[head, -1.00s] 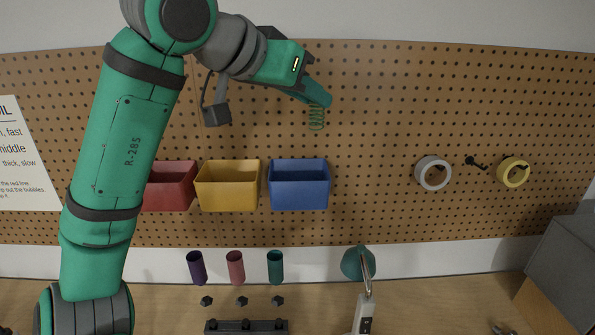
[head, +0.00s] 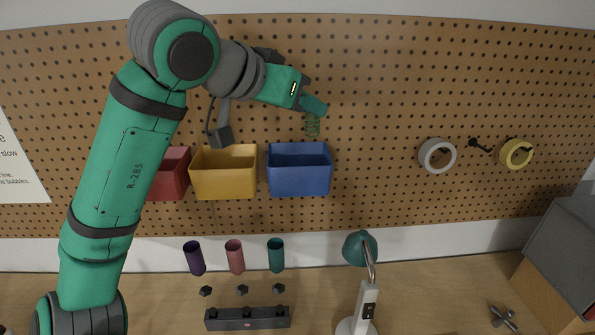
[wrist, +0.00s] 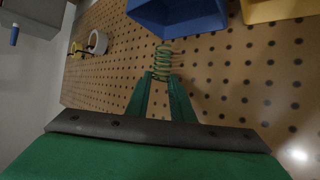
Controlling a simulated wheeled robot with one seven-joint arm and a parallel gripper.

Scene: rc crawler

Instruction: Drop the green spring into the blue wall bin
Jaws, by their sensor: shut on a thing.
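My gripper (head: 314,106) is shut on the green spring (head: 313,125), which hangs from the fingertips in the head view. The blue wall bin (head: 300,180) is mounted on the pegboard, and the spring appears just above its rim in the head view. In the wrist view the spring (wrist: 162,60) stands out past the fingertips of my gripper (wrist: 161,82), near the blue bin (wrist: 180,14) at the top edge. How far the spring is from the wall and the bin's opening is hard to tell.
A yellow bin (head: 225,178) and a red bin (head: 170,174), partly behind my arm, hang left of the blue one. Two tape rolls (head: 437,155) (head: 516,154) hang at right. A lamp (head: 360,249) and several tubes (head: 276,256) are below.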

